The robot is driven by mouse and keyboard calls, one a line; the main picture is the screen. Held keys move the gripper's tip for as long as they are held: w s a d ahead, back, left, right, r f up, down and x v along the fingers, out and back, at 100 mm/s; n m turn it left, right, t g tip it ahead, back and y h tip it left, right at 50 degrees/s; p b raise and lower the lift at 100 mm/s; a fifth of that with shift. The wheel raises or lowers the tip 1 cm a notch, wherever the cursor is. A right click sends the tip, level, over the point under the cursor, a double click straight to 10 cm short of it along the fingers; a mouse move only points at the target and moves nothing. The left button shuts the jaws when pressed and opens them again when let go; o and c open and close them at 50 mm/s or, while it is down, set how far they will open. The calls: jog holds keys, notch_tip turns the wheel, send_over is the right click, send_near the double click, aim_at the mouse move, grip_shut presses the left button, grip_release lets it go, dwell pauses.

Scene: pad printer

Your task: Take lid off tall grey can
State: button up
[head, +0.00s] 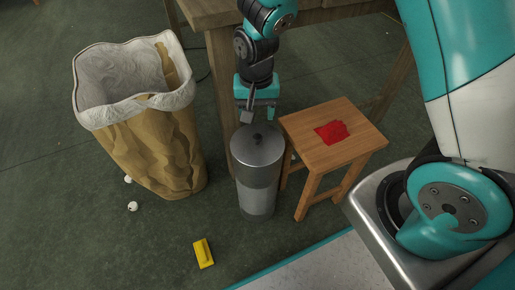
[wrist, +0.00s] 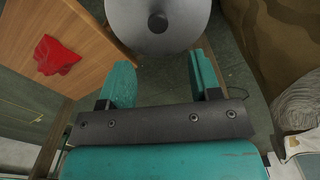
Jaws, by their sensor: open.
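The tall grey can (head: 256,190) stands upright on the floor between the paper bag and the small stool. Its round grey lid (head: 256,148) is on top, with a dark knob (head: 258,138) at the centre. My gripper (head: 259,108) is above the lid, pointing down, open and empty. In the wrist view the lid (wrist: 180,35) and knob (wrist: 157,22) lie beyond the fingertips of my gripper (wrist: 163,80), the knob roughly in line with the gap between them. The can's body is mostly hidden under the lid there.
A brown bag with a white liner (head: 160,150) stands left of the can. A wooden stool (head: 305,145) with a red cloth (head: 331,132) stands close on the right. A wooden table (head: 215,14) is behind. A yellow block (head: 203,253) and white balls (head: 132,206) lie on the floor.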

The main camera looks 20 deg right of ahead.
aim_at(258, 137)
notch_tip(258, 137, down, 4)
jog(key=shift+f+b, duration=0.2)
jog(key=shift+b, duration=0.45)
jog(key=f+b, duration=0.3)
jog(key=f, duration=0.2)
jog(key=shift+s+f, duration=0.1)
jog(key=shift+s, duration=0.1)
jog(key=shift+c, duration=0.5)
jog(key=c, duration=0.9)
